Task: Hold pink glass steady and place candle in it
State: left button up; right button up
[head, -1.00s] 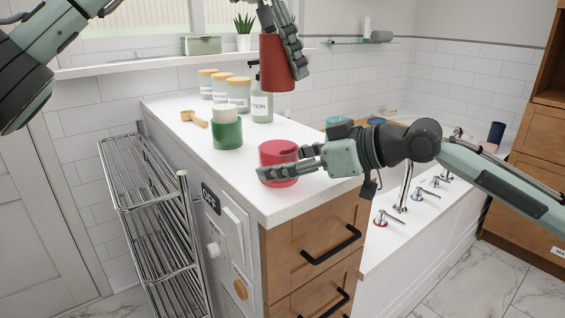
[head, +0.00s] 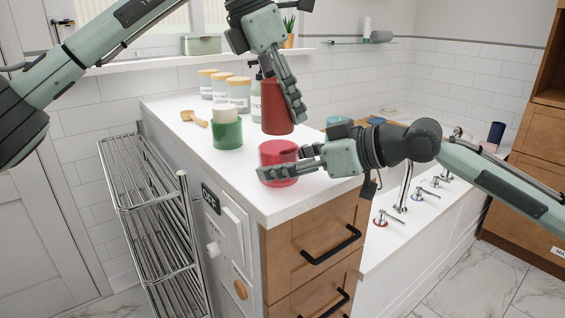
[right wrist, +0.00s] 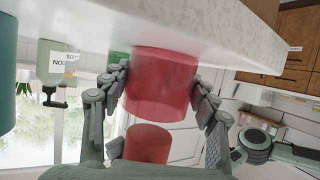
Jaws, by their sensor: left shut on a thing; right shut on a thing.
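The pink glass (head: 278,152) stands on the white counter near its front right. My right gripper (head: 284,164) is shut around its sides; the right wrist view shows the glass (right wrist: 160,82) between both fingers. The red candle (head: 276,108) is held upright in my left gripper (head: 284,102), which is shut on it from above. One left finger is largely hidden behind the candle. The candle is just above the glass in the head view. In the right wrist view, which looks upside down, a small gap separates the candle (right wrist: 147,146) from the glass.
A green glass with a white candle (head: 226,130) stands left of the pink glass. Several wooden-lidded jars (head: 238,93), a wooden scoop (head: 195,118) and a pump bottle (head: 257,103) stand farther back. A metal rack (head: 150,200) is beside the counter.

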aim_at(270, 80)
pick_arm(q)
jog(key=shift+f, duration=1.9)
jog(key=o, duration=1.4)
jog(key=shift+r, duration=0.1)
jog(key=v, duration=1.1)
jog(key=shift+s+a+r, duration=0.1)
jog(key=shift+a+r, duration=0.1)
jog(key=shift+r, duration=0.15)
pick_arm(e)
jog(key=o, duration=1.3)
